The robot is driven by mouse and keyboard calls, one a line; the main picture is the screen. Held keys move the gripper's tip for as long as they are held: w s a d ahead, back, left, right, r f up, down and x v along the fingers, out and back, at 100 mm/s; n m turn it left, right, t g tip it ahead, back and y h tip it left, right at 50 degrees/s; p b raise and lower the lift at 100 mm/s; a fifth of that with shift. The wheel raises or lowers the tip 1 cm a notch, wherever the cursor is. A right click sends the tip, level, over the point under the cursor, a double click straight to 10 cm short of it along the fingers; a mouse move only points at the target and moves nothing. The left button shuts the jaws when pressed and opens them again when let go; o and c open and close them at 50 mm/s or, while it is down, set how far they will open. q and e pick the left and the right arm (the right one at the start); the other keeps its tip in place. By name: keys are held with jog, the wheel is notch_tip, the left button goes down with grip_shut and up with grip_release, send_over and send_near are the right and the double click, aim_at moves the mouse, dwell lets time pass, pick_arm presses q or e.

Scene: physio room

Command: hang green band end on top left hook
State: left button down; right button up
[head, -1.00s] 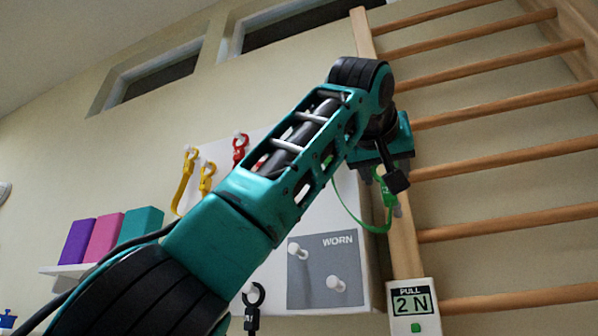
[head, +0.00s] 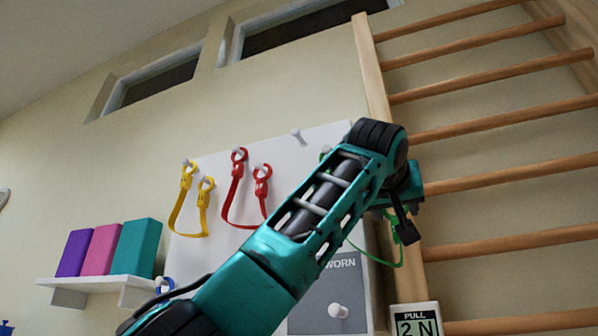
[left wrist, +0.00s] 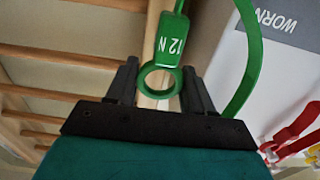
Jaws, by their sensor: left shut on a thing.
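My left gripper (left wrist: 160,92) is shut on the ring end of the green band (left wrist: 160,78), whose tab reads "12 N" in the left wrist view. In the head view my left gripper (head: 403,215) is in front of the wall bars' left post, right of the white board (head: 215,248), its fingers partly hidden. The green band (head: 385,262) loops from it toward the board. A bit of green shows at a peg (head: 325,151) behind my arm. A bare white peg (head: 298,135) is at the board's top. My right gripper is not in view.
A yellow band (head: 180,222) and a red band (head: 228,205) hang by both ends on the board's pegs. A grey "WORN" panel (head: 310,318) has a bare peg. Wooden wall bars (head: 490,120) stand right. A shelf (head: 90,283) holds several coloured blocks.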

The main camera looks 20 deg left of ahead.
pick_arm(q)
jog(key=w+p, duration=0.5)
jog(key=w, duration=0.1)
jog(key=shift+w+p, duration=0.25)
jog(key=shift+p, duration=0.1)
jog(key=shift+w, duration=0.1)
dwell(0.6)
jog(key=shift+w+p, duration=0.55)
jog(key=shift+p, duration=0.2)
jog(key=shift+w+r+p, duration=0.1)
jog(key=shift+w+p, duration=0.15)
jog(key=shift+p, duration=0.1)
jog(key=shift+w+p, duration=0.75)
jog(key=shift+p, duration=0.2)
